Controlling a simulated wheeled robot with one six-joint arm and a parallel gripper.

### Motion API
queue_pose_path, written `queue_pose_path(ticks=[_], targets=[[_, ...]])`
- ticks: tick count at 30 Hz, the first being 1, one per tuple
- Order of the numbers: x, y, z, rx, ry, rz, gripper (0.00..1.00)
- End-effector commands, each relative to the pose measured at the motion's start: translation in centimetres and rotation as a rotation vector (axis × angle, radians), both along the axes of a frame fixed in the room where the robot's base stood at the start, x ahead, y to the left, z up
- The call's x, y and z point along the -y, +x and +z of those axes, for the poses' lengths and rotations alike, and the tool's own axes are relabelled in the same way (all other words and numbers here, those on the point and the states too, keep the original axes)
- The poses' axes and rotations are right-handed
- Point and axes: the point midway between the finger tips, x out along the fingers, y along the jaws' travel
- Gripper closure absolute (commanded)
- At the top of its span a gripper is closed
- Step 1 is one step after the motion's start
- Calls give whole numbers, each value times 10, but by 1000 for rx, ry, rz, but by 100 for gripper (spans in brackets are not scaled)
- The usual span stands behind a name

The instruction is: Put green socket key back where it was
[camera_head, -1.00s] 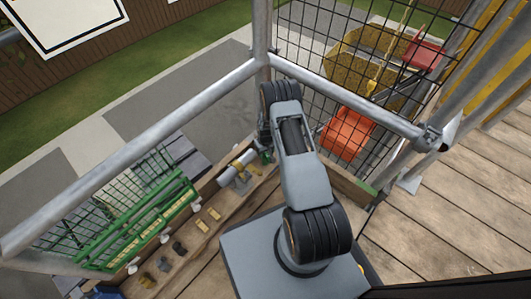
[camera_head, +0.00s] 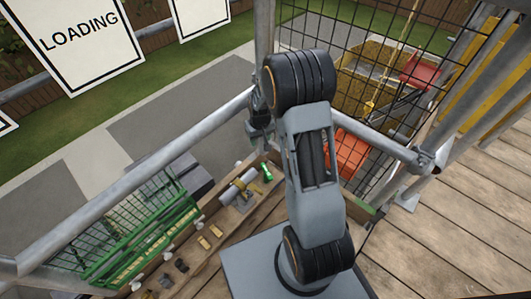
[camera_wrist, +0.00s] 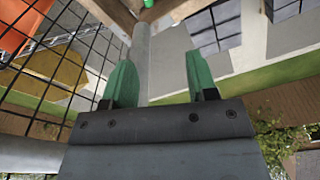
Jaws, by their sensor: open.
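A small bright green piece, which looks like the green socket key (camera_head: 267,172), is at the far end of the wooden ledge, close to the scaffold corner post. A green bit at the top edge of the wrist view (camera_wrist: 148,3) seems to be the same piece. My gripper (camera_wrist: 160,75) has its two green fingers spread wide with nothing between them. In the head view the gripper is mostly hidden behind my arm, near the corner post above the ledge. The gripper is apart from the green piece.
The wooden ledge (camera_head: 215,222) also carries a grey cylinder (camera_head: 238,187) and several small brown and dark pieces. Scaffold rails (camera_head: 140,182) and a wire mesh panel (camera_head: 385,75) stand close around my arm. Green racks (camera_head: 150,245) hang at the left.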

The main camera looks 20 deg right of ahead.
Motion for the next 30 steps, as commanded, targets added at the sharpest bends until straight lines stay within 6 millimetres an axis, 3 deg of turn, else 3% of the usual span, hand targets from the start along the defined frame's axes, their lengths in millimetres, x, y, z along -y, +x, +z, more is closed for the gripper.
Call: queue_pose_path(ticks=[1,3,6,10,15,18,24,30], targets=[[-9,-12,34,24,-2,1,47],[-20,-33,70,40,-2,-3,47],[-35,-67,112,65,0,-8,47],[-49,-113,149,92,2,-13,47],[-60,-161,171,119,8,-21,47],[-64,-179,176,129,10,-23,47],[-66,-196,179,136,13,-28,47],[-66,-197,179,136,13,-28,47]])
